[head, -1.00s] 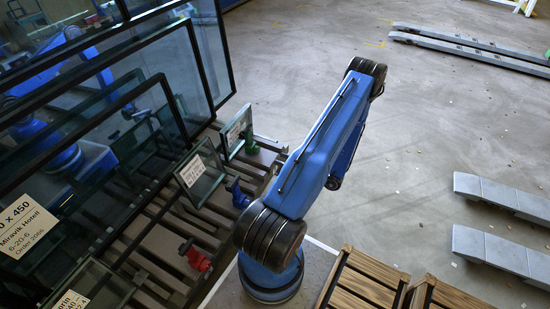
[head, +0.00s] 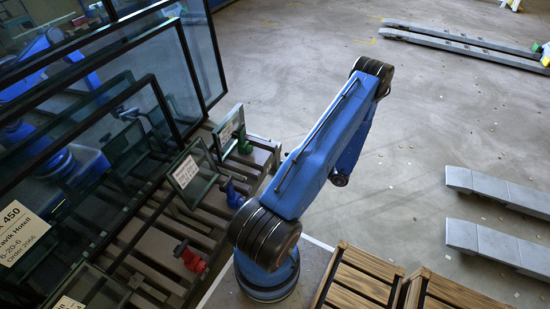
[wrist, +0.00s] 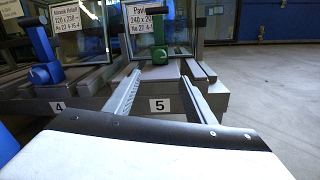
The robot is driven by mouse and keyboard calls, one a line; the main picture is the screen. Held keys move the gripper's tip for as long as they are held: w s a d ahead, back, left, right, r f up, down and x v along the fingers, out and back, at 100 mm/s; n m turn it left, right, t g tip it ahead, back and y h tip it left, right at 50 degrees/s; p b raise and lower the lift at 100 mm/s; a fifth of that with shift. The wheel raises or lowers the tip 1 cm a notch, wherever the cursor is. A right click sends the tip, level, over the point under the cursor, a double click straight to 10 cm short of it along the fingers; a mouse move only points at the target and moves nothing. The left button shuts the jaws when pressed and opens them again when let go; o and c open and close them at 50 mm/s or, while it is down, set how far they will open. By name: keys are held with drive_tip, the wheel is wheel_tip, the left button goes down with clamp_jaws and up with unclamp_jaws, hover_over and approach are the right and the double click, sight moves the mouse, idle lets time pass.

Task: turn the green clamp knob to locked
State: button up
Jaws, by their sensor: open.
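The green clamp knob (wrist: 159,53) shows in the wrist view above the label 5, with its bar upright in front of a small glass pane. In the head view the green clamp (head: 245,146) is at the far right end of the row, partly behind the pane. My gripper (wrist: 160,77) is open in the wrist view. Its two grey fingers point ahead toward the green clamp, one on each side of the label 5, with nothing between them. The knob is beyond and above the fingertips, apart from them. In the head view my arm hides the gripper.
A blue clamp (wrist: 42,58) stands left of the green one, above the label 4. A red clamp (head: 190,257) is nearer in the head view. Large framed glass panes (head: 150,105) lean at left. Wooden pallets (head: 362,277) stand beside my base.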

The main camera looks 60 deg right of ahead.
sight(252, 149)
drive_tip(key=w, duration=0.5)
drive_tip(key=w+a, duration=0.1)
drive_tip(key=w, duration=0.5)
drive_tip(key=w+a, duration=0.1)
drive_tip(key=w, duration=0.5)
drive_tip(key=shift+w+a, duration=0.1)
drive_tip(key=shift+a, duration=0.1)
drive_tip(key=c, duration=1.1)
drive_tip(key=shift+o, duration=0.3)
